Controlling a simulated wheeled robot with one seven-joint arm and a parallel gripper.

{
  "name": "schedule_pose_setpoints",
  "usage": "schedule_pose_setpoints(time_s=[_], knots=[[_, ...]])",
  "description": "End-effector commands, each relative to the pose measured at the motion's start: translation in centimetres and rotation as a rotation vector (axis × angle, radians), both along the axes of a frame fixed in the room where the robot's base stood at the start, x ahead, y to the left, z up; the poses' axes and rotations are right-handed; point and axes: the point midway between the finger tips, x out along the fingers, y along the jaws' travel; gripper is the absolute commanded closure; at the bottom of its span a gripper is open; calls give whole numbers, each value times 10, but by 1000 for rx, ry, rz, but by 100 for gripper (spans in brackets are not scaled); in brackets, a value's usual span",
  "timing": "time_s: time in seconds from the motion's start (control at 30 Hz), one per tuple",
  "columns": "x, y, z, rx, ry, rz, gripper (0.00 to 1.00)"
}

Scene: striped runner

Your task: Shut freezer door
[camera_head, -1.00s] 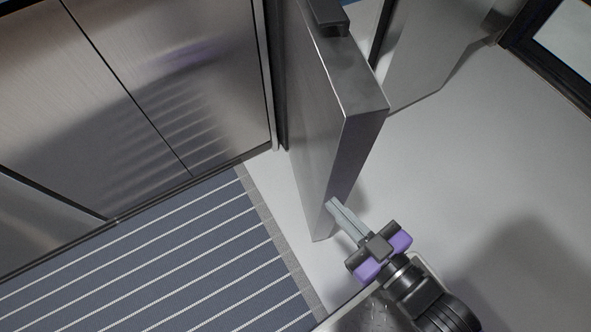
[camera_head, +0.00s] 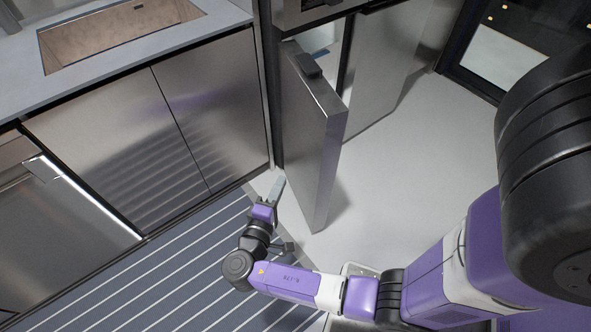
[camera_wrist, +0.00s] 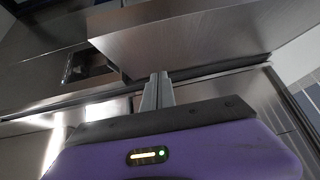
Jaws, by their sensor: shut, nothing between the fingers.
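The freezer door (camera_head: 312,140) is a tall brushed-metal panel standing open, swung out from the appliance over the pale floor. A dark fitting sits on its top edge. My gripper (camera_head: 279,184) is low, on the left side of the door, between it and the cabinets. Its fingers are together and empty, pointing toward the appliance. In the wrist view my gripper (camera_wrist: 158,80) shows its closed fingers just under the edge of a large metal panel, which looks like the door (camera_wrist: 190,40). I cannot tell whether they touch.
Metal cabinets (camera_head: 130,135) with a counter and sink (camera_head: 120,30) stand at the left. A striped runner (camera_head: 150,260) lies before them. Another metal door panel (camera_head: 388,70) stands open behind the freezer door. The pale floor (camera_head: 410,150) at right is clear.

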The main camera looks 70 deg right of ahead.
Motion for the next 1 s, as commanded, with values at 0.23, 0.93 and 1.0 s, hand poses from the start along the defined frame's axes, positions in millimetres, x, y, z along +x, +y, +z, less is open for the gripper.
schedule_pose_setpoints(time_s=[0.23, 0.93, 1.0], knots=[[-29, -5, 16, -79, -16, -114, 100], [-50, -115, 16, -75, -16, -112, 100], [-55, -120, 16, -75, -17, -111, 100]])
